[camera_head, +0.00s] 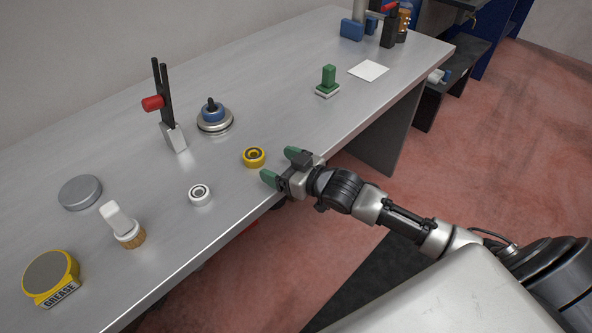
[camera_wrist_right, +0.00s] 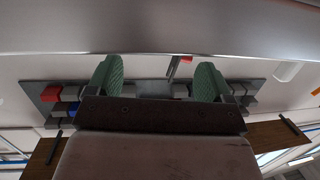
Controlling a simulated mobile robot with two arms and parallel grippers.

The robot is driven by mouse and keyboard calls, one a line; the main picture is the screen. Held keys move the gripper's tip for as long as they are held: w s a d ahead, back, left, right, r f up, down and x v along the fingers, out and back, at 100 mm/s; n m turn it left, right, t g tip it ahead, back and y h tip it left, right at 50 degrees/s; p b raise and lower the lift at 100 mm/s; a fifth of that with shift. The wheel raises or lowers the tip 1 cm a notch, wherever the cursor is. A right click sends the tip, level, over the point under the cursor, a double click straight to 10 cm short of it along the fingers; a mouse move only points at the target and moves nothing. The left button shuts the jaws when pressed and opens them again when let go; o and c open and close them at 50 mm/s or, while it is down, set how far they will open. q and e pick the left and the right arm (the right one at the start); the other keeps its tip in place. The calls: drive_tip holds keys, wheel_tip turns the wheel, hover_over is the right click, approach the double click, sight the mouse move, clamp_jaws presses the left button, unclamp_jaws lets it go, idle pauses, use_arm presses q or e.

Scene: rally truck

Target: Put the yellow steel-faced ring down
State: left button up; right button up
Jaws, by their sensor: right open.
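The yellow steel-faced ring (camera_head: 254,157) lies flat on the grey metal bench (camera_head: 300,90), near its front edge. My right gripper (camera_head: 281,166) is open, with its two green-tipped fingers apart, just to the right of the ring. No contact with the ring can be made out. In the right wrist view the green fingers (camera_wrist_right: 158,80) are spread with nothing held between them, and the ring is not seen there. My left gripper is in neither view.
A white ring (camera_head: 200,194), a brush (camera_head: 122,226), a grease tin (camera_head: 51,277) and a grey lid (camera_head: 80,192) are at left. A green-handled block (camera_head: 328,82) and white square (camera_head: 368,71) lie farther right.

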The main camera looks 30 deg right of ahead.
drive_tip(key=shift+v, duration=2.55)
drive_tip(key=shift+m+g+h, duration=0.5)
drive_tip(key=shift+g+h, duration=0.4)
drive_tip(key=s+a+f, duration=0.1)
drive_tip(key=s+f, duration=0.1)
drive_tip(key=s+a+f, duration=0.1)
drive_tip(key=shift+s+a+f, duration=0.3)
drive_tip(key=shift+s+f, duration=0.1)
drive_tip(key=s+f+m+g+h, duration=0.1)
drive_tip(key=s+f+g+h, duration=0.3)
drive_tip(key=s, duration=0.6)
drive_tip(key=s+f+m+g+h, duration=0.15)
drive_tip(key=s+g, duration=0.35)
drive_tip(key=s, duration=0.6)
wheel_tip(320, 180, down, 26)
drive_tip(key=g, duration=0.1)
drive_tip(key=s+d+f+g, duration=0.1)
drive_tip(key=s+d+f, duration=0.2)
drive_tip(key=s+f, duration=1.2)
drive_tip(key=shift+s+f+g, duration=0.3)
drive_tip(key=shift+s, duration=0.3)
